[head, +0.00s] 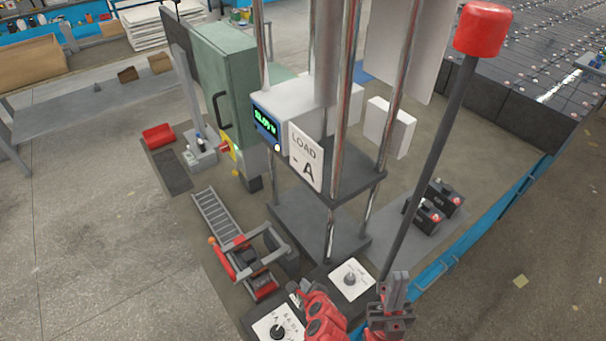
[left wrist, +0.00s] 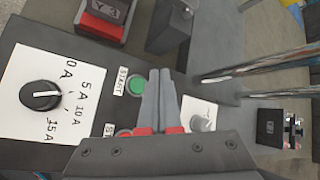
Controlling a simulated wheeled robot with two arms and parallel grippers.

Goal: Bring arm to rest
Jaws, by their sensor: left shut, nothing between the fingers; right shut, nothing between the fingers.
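My left gripper (head: 294,290) is at the control panel, between two white dial plates, with its red arm (head: 322,318) behind it. In the left wrist view its fingers (left wrist: 158,78) are shut and empty, beside a green START button (left wrist: 137,85); I cannot tell whether they touch the panel. A black dial (left wrist: 41,95) marked in amperes is to the left. A red button (left wrist: 125,133) is partly hidden by the gripper. My right gripper (head: 395,283) is shut and empty, its fingers pointing up, right of the panel.
A press-like stand with metal posts (head: 341,120) and a "LOAD - A" sign (head: 306,158) rises behind the panel. A red-topped pole (head: 482,30) stands close by on the right. Black batteries (head: 428,213) sit beyond it. A roller track (head: 216,216) lies left.

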